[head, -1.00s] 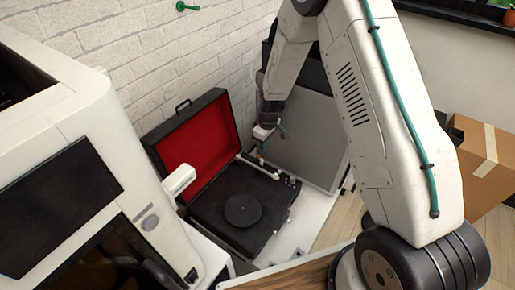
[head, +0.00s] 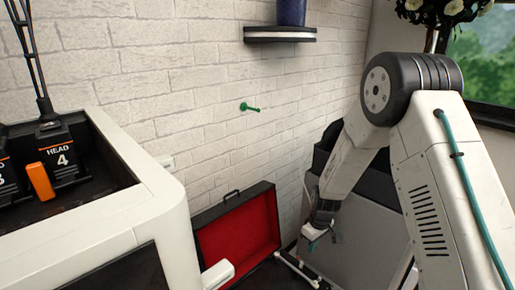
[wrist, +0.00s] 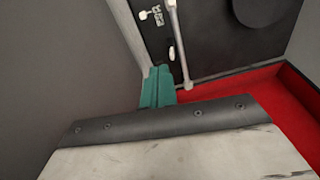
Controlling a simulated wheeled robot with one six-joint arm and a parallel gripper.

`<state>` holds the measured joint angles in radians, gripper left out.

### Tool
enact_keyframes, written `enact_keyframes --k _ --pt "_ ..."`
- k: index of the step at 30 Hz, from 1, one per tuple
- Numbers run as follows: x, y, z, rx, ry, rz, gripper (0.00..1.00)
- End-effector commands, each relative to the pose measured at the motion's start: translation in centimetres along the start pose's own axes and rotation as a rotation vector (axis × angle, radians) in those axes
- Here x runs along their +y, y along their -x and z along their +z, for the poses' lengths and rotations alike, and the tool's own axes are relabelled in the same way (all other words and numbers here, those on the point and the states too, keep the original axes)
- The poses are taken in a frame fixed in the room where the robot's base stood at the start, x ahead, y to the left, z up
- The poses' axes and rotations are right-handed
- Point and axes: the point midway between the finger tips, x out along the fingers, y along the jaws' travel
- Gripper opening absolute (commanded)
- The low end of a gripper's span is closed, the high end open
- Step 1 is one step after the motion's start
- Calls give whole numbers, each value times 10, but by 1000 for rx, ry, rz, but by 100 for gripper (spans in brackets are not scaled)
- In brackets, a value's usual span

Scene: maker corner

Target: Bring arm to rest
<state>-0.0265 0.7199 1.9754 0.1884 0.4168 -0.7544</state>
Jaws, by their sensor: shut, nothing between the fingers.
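My gripper (head: 314,244) hangs from my bent arm at the lower right of the head view, just right of the record player's open lid. In the wrist view its teal fingers (wrist: 157,86) are together, with nothing between them. The record player (wrist: 205,52) lies beyond the fingers there, with its black deck, a pale tonearm and part of a round platter showing. Its red-lined lid (head: 238,240) stands open in the head view. Most of the deck is below that picture's edge.
A large white machine (head: 150,215) fills the left of the head view. A grey panel (head: 365,235) stands close behind my gripper. A green peg (head: 249,107) and a dark shelf (head: 280,34) are on the white brick wall, with clear wall between them and my arm.

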Motion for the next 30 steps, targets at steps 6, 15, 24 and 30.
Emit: enact_keyframes --k 6,15,24,30 --pt "-40 38 54 -163 -183 -101 0" --pt "-79 147 105 -245 -355 -108 0" --pt "-124 254 173 -258 -504 -60 0" --pt "-154 304 221 -221 -575 -15 0"
